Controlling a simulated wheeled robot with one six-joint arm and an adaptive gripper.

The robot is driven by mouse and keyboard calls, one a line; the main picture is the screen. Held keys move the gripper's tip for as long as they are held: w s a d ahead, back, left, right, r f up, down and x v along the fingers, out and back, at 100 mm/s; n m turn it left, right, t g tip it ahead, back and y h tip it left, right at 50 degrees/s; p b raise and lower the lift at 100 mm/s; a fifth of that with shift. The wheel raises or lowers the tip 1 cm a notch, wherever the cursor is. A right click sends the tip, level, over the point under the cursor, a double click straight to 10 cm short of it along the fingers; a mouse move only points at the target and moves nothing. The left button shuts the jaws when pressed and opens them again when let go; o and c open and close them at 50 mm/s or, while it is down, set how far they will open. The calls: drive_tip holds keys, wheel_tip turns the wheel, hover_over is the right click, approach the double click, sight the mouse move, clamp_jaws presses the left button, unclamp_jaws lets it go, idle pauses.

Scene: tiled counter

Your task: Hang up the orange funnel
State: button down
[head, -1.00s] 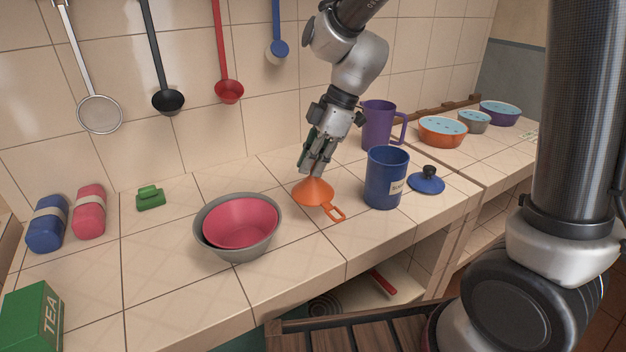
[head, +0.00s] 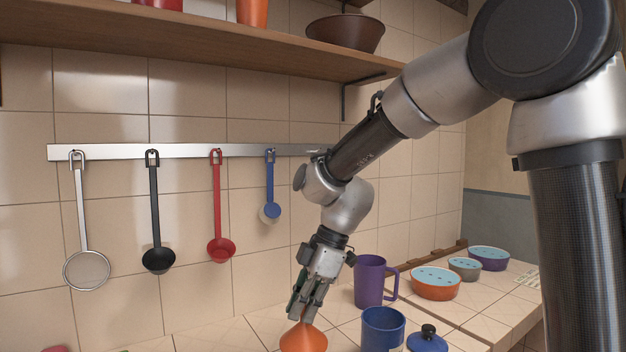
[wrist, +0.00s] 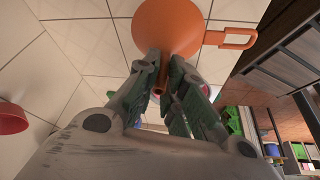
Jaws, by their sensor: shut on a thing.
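The orange funnel (head: 304,339) is cut off by the bottom edge of the head view. My gripper (head: 304,310) points down and is shut on the funnel's narrow spout. In the wrist view my gripper (wrist: 167,88) has its two fingers on either side of the spout; the wide cone of the funnel (wrist: 163,24) lies beyond them. Its looped handle (wrist: 240,38) sticks out to the right. I cannot tell whether the funnel touches the counter. A metal rail (head: 110,151) on the wall has hooks; my arm crosses in front of its right end.
A strainer (head: 86,270), black ladle (head: 158,260), red ladle (head: 220,249) and blue ladle (head: 269,212) hang from the rail. A purple mug (head: 369,283), blue mug (head: 383,328) and blue lid (head: 427,341) stand right of my gripper. A wooden shelf (head: 200,45) is above.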

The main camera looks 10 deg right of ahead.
drive_tip(key=shift+w, duration=0.1)
drive_tip(key=w+d+r+m+t+y, duration=0.1)
drive_tip(key=w+d+r+m, duration=0.2)
drive_tip(key=w+r+m, duration=0.45)
drive_tip(key=w+d+r+m+y, duration=0.15)
drive_tip(key=w+m, duration=0.25)
drive_tip(key=m, duration=0.7)
drive_tip(key=w+d+r+m+t+h, duration=0.2)
drive_tip(key=w+d+r+m+t, duration=0.1)
drive_tip(key=d+r+m+t, duration=0.5)
drive_tip(key=w+d+r+m+t+h, duration=0.1)
drive_tip(key=w+d+r+m+t, duration=0.45)
drive_tip(key=m, duration=0.45)
drive_tip(key=w+a, duration=0.2)
drive_tip(key=w, duration=0.5)
drive_tip(key=shift+a+f, duration=0.3)
drive_tip(key=shift+a, duration=0.1)
drive_tip(key=shift+w+g, duration=0.15)
drive_tip(key=shift+g, duration=0.1)
